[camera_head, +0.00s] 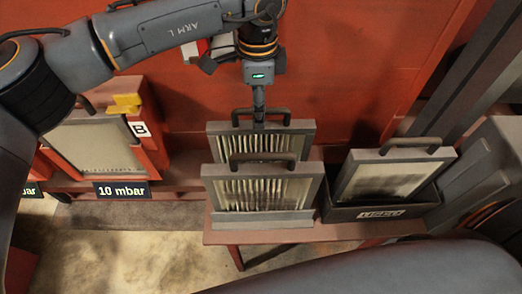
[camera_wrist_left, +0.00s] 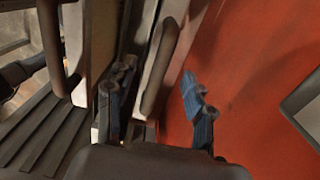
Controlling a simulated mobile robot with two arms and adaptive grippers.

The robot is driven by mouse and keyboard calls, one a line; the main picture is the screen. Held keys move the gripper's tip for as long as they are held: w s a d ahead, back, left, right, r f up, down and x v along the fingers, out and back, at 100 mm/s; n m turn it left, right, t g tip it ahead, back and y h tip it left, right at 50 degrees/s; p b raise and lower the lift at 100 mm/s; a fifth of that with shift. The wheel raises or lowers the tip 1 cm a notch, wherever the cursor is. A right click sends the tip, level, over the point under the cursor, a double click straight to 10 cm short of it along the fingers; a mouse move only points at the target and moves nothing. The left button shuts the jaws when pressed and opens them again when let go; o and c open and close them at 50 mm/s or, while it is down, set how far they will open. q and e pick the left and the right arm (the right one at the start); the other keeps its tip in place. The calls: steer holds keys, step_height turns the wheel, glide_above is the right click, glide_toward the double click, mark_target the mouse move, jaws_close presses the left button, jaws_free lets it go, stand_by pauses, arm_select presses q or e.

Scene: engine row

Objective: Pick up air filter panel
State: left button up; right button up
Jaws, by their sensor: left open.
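Two air filter panels with grey frames, pale pleats and dark top handles stand one behind the other on a red stand: the front panel (camera_head: 264,188) and the rear panel (camera_head: 300,138). My left gripper (camera_head: 259,120) points down at the rear panel's handle (camera_head: 282,112). In the left wrist view, its blue fingertips (camera_wrist_left: 153,105) are apart, with a dark handle (camera_wrist_left: 160,65) between them. I cannot tell whether they touch it. The front panel's handle (camera_wrist_left: 50,45) is left of the fingers there. My right gripper is not in view.
A dark, labelled bin (camera_head: 330,212) right of the panels holds another, dirtier panel (camera_head: 382,180), tilted. At left, a red housing (camera_head: 153,140) marked B holds a panel above a "10 mbar" display (camera_head: 121,190). A red wall (camera_head: 345,90) stands close behind.

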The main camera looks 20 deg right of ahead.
arm_select(q)
steer(key=p, duration=0.1)
glide_above(261, 148)
steer(key=w, duration=0.1)
steer(key=f, duration=0.4)
steer(key=shift+w+d+f, duration=0.1)
steer(key=shift+d+f, duration=0.1)
steer(key=shift+f, duration=0.25)
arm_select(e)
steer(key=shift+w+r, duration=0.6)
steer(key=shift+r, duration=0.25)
arm_select(q)
steer(key=shift+c, duration=0.6)
jaws_close()
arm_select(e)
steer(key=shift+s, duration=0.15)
